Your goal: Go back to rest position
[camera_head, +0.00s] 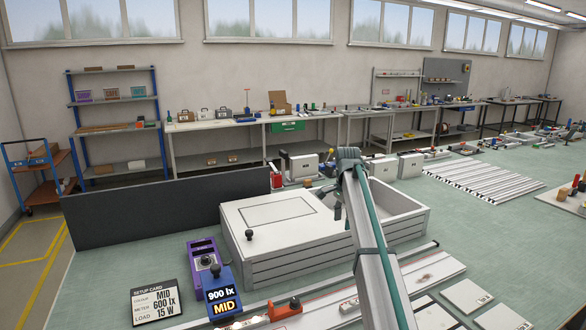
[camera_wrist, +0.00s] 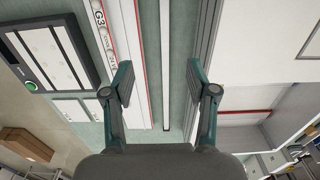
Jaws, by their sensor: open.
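My gripper (camera_wrist: 160,82) shows in the wrist view with its two fingers wide apart and nothing between them. Below it are long pale rails with red lines, one marked G3 (camera_wrist: 98,18), and green table top. In the head view my arm rises from the bottom edge across the right part of the white slatted lightbox (camera_head: 290,262); the fingertips cannot be made out there. The lightbox has a flat lid with a black knob (camera_head: 250,234) at left and an open compartment at right, partly hidden by my arm.
A setup card (camera_head: 157,302), a purple device (camera_head: 202,258) and a blue meter (camera_head: 222,298) reading 900 lx MID stand in front of the lightbox. White tiles (camera_head: 466,296) lie at the front right. Slatted rails (camera_head: 480,178) lie farther right.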

